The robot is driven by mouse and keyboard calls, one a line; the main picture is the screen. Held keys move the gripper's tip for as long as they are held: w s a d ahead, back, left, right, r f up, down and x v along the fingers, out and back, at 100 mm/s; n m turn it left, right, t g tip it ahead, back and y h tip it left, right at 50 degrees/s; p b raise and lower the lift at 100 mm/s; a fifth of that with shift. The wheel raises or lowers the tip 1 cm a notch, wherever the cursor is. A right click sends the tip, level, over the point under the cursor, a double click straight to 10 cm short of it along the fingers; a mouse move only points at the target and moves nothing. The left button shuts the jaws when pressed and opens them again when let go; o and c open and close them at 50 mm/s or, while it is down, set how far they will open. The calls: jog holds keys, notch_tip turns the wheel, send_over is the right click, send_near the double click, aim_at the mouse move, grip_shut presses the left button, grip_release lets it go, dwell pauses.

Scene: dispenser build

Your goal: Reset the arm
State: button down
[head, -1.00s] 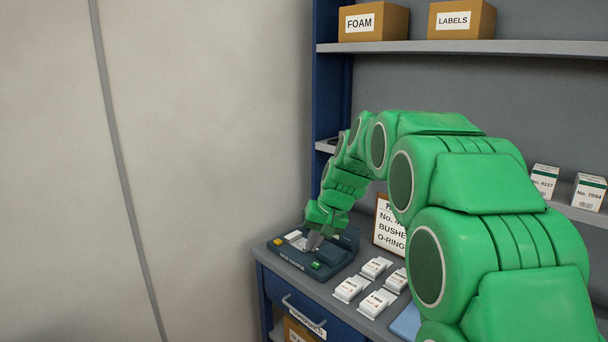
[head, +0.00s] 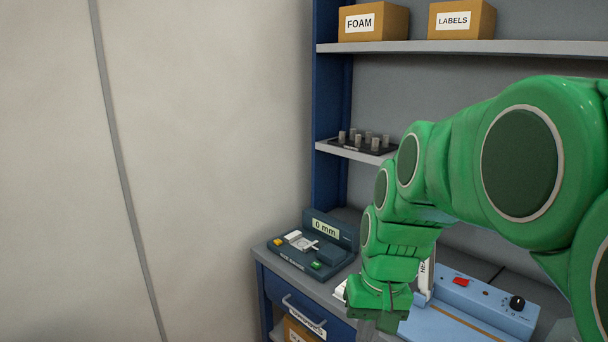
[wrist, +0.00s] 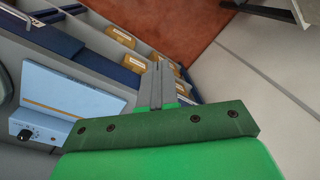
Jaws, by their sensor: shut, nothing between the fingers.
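My green arm reaches in from the right in the head view and bends down over the front of the workbench. My gripper (head: 378,322) hangs at the bench's front edge, its fingers partly cut off or dark there. In the wrist view the two grey fingers (wrist: 158,82) lie together, shut with nothing between them. Below and beyond them are the drawer unit's front and a reddish floor. The gripper is apart from the dark measuring device (head: 312,250), which reads "0 mm" and stands at the bench's left end.
A light blue device (head: 470,308) with a red button and black knob sits right of my gripper; it also shows in the wrist view (wrist: 62,100). A shelf holds a dark tray (head: 350,150) of small grey cylinders. Boxes marked FOAM (head: 374,22) and LABELS (head: 462,20) stand above.

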jog(key=s+d+f, duration=0.2)
jog(key=s, duration=0.7)
jog(key=s+d+f+g+h, duration=0.1)
jog(key=s+d+f, duration=0.1)
jog(key=s, duration=0.7)
jog(key=shift+d+g+h, duration=0.3)
jog(key=shift+d, duration=0.05)
dwell(2.5)
